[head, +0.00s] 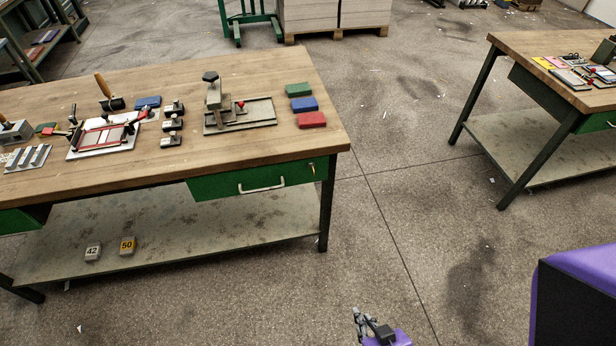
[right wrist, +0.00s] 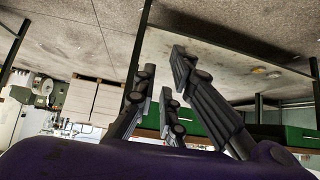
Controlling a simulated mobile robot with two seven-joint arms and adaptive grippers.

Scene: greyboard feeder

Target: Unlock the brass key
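A small brass key (head: 313,167) sits at the right end of the green drawer front (head: 258,181), under the wooden bench top. The drawer is shut and has a pale handle (head: 262,188). My right gripper (head: 358,316) is low at the bottom of the head view, well in front of the bench and apart from the key. In the right wrist view its dark fingers (right wrist: 163,75) are spread with nothing between them. The key cannot be made out in that view. My left gripper is not in view.
The wooden bench (head: 180,180) carries fixtures, clamps and coloured blocks. Its lower shelf (head: 190,240) holds two numbered blocks. A second bench (head: 500,45) stands at the right. The floor (head: 400,210) between the benches is clear.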

